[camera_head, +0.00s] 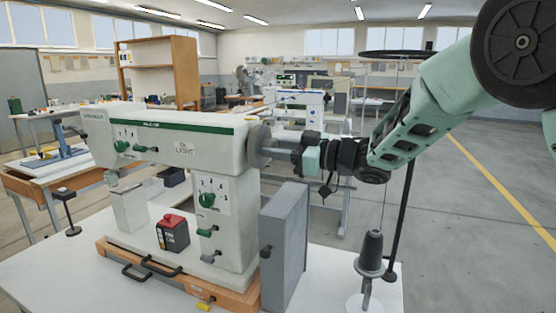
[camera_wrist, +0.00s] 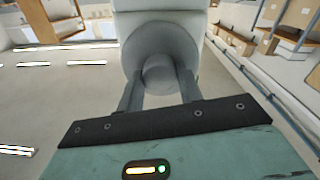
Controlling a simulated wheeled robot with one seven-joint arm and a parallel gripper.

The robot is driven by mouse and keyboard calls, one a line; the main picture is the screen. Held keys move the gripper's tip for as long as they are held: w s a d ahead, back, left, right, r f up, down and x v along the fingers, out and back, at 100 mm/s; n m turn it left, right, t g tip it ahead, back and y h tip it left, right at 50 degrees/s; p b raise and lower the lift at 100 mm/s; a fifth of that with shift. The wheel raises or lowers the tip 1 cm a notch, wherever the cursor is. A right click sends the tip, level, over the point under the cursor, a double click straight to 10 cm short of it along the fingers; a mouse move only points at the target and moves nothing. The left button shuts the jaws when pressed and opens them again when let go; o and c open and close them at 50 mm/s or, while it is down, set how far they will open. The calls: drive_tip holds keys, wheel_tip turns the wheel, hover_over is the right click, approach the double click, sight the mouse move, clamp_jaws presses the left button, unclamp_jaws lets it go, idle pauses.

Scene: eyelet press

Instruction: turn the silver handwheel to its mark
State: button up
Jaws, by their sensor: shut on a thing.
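The silver-grey handwheel (camera_head: 257,146) is on the right end of the white press (camera_head: 180,128). In the head view I see it nearly edge-on. In the wrist view the handwheel (camera_wrist: 138,57) faces me as a round disc with a hub (camera_wrist: 159,74) at its centre. My gripper (camera_head: 274,151) reaches it from the right. In the wrist view the two fingers of my gripper (camera_wrist: 160,88) stand on either side of the hub and are shut on it. I cannot make out a mark on the wheel in either view.
A grey box (camera_head: 285,240) stands below the handwheel, right of the press. A thread stand (camera_head: 402,180) with a dark cone (camera_head: 371,252) is at the table's right. A red and black container (camera_head: 172,233) sits before the press. The floor at right is clear.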

drive_tip(key=n+b, duration=1)
drive_tip(key=shift+f+b, duration=0.15)
drive_tip(key=shift+b, duration=0.25)
drive_tip(key=shift+n, duration=0.3)
drive_tip(key=o, duration=1)
drive_tip(key=b+v, duration=0.2)
drive_tip(key=v, duration=1.5)
drive_tip(key=shift+d, duration=0.25)
